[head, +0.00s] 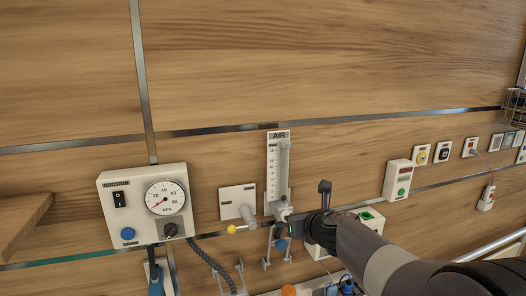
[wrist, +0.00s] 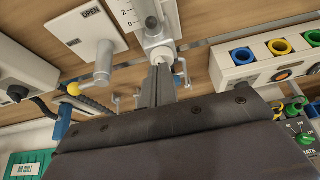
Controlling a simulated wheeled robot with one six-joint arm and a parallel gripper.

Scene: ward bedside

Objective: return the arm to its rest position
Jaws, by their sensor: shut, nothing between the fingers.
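My arm (head: 385,264) reaches in from the lower right of the head view. My gripper (head: 291,224) is at its end, just below the AIR flowmeter (head: 278,165) on the wood wall. In the wrist view my gripper (wrist: 163,72) has its dark fingers together, with nothing between them. The fingertips are close to the flowmeter's pale lower fitting (wrist: 181,66); I cannot tell whether they touch it. The dark gripper body fills the lower part of the wrist view and hides what is behind it.
A suction unit (head: 149,205) with a gauge is on the left. A lever valve with a yellow tip (head: 232,229) sits close left of my gripper. A row of coloured outlets (wrist: 278,50) is at right. Hoses hang below. The upper wall is bare, apart from metal strips.

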